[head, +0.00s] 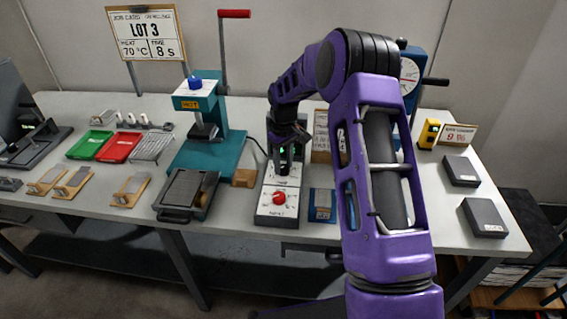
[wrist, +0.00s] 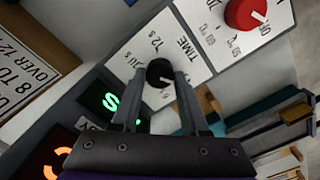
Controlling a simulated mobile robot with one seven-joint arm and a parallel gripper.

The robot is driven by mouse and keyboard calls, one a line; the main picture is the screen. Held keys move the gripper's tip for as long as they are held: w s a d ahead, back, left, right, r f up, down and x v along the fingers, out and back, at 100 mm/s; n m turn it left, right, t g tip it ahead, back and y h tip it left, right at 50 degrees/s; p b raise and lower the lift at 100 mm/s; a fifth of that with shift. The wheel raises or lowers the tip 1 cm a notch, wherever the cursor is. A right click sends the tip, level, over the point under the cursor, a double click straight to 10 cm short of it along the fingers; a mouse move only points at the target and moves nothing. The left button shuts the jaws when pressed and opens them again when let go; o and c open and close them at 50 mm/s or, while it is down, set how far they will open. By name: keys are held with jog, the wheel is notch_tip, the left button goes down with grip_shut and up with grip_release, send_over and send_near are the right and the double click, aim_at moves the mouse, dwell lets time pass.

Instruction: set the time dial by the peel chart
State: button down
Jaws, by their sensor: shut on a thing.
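My gripper (wrist: 161,84) is shut on this knob, one finger at each side. Its small pale pointer mark is too small to read against the scale. In the head view my gripper (head: 287,163) is over the upper part of the control box (head: 276,211) and hides the knob. The peel chart (head: 321,137) stands behind, partly covered by my arm; in the wrist view the chart (wrist: 25,72) is cut off, with 8 TO and OVER 12 showing.
A red dial (wrist: 245,12) is beside the time dial. A job card (head: 146,40) reads LOT 3, 70 °C, 8 s. A teal press (head: 208,150) with a red-handled lever stands left. A blue gauge stand (head: 411,62) and a small card (head: 458,136) are right.

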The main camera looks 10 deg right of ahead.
aim_at(283, 166)
jog(key=shift+c, duration=2)
grip_release()
notch_tip(283, 166, up, 18)
jog(key=shift+f+p, duration=0.25)
jog(key=shift+p, duration=0.2)
